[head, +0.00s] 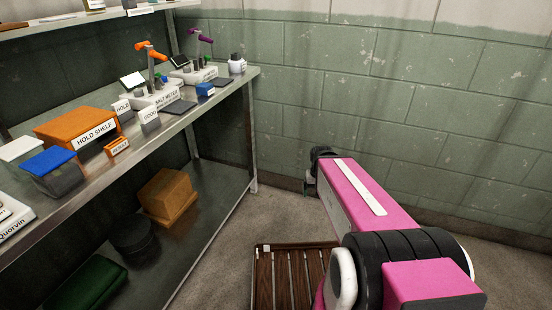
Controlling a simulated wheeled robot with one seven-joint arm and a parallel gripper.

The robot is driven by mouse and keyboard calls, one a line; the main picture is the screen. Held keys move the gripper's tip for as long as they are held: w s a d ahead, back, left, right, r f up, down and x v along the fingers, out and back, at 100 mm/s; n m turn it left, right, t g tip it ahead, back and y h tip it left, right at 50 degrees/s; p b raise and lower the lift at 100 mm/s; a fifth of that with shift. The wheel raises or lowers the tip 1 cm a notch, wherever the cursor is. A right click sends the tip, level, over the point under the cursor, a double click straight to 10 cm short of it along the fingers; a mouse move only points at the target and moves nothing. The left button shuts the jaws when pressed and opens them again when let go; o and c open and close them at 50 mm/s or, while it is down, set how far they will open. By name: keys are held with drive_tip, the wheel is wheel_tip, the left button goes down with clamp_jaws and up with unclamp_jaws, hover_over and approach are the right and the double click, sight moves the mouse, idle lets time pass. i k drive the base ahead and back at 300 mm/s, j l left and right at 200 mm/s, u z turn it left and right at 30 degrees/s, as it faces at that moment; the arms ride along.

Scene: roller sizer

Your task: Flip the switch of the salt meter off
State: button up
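The salt meter (167,99) is a pale box with a "SALT METER" label on the upper metal shelf at the left. An orange-topped post (150,50) stands at it, with a tilted light panel beside it. Its switch is too small to make out, so I cannot tell its position. My gripper (311,184) seems to be the small dark part at the far end of my pink arm, over the floor right of the shelf and well apart from the meter. Its fingers are not clear.
A similar device with a purple-topped post (200,37) stands just behind the meter. Small "HOLD" and "GOOD" signs (150,117) stand in front. An orange "HOLD SHELF" box (77,127) is nearer. A slatted wooden pallet (290,278) lies on the floor; a block wall closes the back.

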sight(159, 75)
drive_tip(key=u, duration=1.4)
